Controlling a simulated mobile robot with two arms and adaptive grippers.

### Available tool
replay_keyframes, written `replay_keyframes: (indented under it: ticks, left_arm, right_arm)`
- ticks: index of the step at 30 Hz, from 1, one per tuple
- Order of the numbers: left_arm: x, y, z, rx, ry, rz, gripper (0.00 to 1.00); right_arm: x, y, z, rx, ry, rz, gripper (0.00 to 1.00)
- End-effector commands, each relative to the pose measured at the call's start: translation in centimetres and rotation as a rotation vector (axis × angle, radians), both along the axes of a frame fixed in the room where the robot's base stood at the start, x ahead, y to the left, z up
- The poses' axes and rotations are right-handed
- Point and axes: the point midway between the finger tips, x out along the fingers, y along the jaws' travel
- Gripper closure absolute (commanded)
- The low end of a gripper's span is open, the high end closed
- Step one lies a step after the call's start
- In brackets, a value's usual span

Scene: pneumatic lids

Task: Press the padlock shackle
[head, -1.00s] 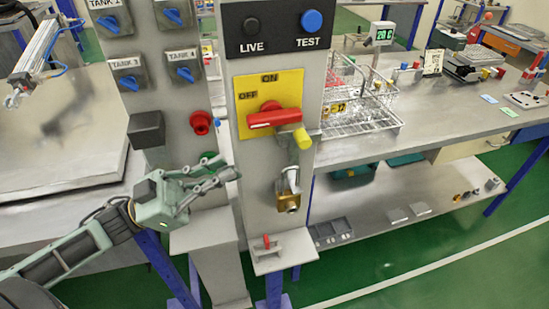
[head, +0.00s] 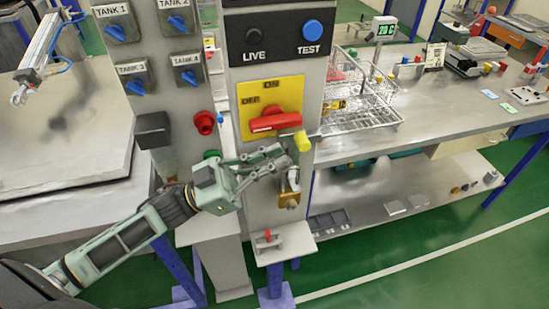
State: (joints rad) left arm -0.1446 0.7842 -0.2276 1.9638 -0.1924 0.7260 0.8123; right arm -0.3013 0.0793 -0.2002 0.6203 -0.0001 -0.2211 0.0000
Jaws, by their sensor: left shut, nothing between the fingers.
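A brass padlock (head: 289,198) hangs on the front of the grey panel post, below the red rotary handle (head: 275,122) on its yellow plate. Its silver shackle (head: 293,177) stands up from the brass body and is partly hidden by my fingers. My left gripper (head: 283,158) reaches in from the left with its fingers shut and empty. Its fingertips are at the upper left of the shackle, below the yellow tag (head: 302,141). I cannot tell whether they touch the shackle. My right gripper is not in view.
A small shelf with a red-handled item (head: 267,236) juts out below the padlock. A red button (head: 204,122) and tank switches are on the panel to the left. A wire basket (head: 360,118) stands on the bench to the right.

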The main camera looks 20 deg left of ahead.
Motion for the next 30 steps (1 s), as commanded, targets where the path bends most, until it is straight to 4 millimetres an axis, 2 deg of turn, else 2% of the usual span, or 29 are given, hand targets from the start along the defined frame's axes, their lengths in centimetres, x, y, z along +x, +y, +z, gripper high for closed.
replay_keyframes:
  ticks: [5,14,21,30]
  left_arm:
    - [0.1,0.0,-0.9,-0.001,0.000,-0.001,1.00]
    - [0.1,0.0,-1.0,-0.001,0.000,-0.001,1.00]
    - [0.1,0.1,-3.3,0.000,0.000,-0.001,1.00]
    - [0.2,0.1,-3.3,0.002,0.004,0.000,1.00]
  right_arm:
    - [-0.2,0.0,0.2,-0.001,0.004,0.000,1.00]
    - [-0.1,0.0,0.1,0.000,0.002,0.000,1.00]
    - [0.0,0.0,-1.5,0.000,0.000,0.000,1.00]
    - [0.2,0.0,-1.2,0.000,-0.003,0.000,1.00]
